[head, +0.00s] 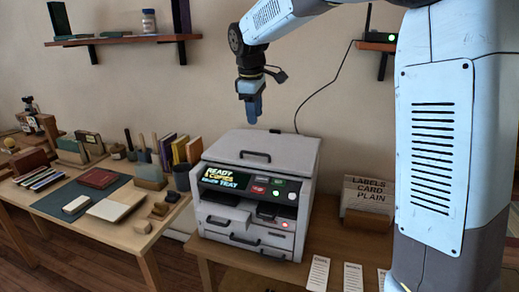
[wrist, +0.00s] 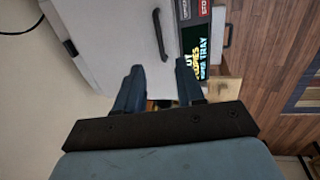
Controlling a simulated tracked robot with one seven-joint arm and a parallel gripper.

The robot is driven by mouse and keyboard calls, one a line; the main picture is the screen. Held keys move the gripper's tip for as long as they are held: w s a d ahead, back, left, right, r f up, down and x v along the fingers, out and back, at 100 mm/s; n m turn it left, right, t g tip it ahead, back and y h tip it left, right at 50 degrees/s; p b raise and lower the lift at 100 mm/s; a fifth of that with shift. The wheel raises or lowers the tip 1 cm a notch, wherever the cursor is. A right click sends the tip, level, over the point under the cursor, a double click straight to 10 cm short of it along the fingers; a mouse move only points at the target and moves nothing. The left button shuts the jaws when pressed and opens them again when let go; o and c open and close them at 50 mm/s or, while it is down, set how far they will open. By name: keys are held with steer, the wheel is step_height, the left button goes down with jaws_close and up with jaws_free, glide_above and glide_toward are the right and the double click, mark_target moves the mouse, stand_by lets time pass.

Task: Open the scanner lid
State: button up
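The scanner (head: 250,200) is a grey-white printer-like machine on a wooden table. Its lid (head: 270,143) is down and has a dark bar handle (head: 255,154) near its front edge. In the wrist view the lid (wrist: 110,30) fills the upper middle, and the handle (wrist: 161,35) lies beyond the fingertips, between their lines. My gripper (head: 252,120) hangs fingers-down above the lid, apart from it. In the wrist view its blue fingers (wrist: 161,72) are spread with nothing held between them.
A box of label cards (head: 367,202) stands right of the scanner, with paper slips (head: 318,273) in front. The left table holds books (head: 98,178), a mat and tools. A wall shelf (head: 122,40) is at upper left. A cable (head: 322,88) hangs behind the scanner.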

glide_above(258, 161)
step_height(258, 161, down, 13)
steer(key=shift+s+a+f, duration=0.1)
steer(key=shift+f, duration=0.05)
stand_by(0.4)
jaws_close()
stand_by(0.5)
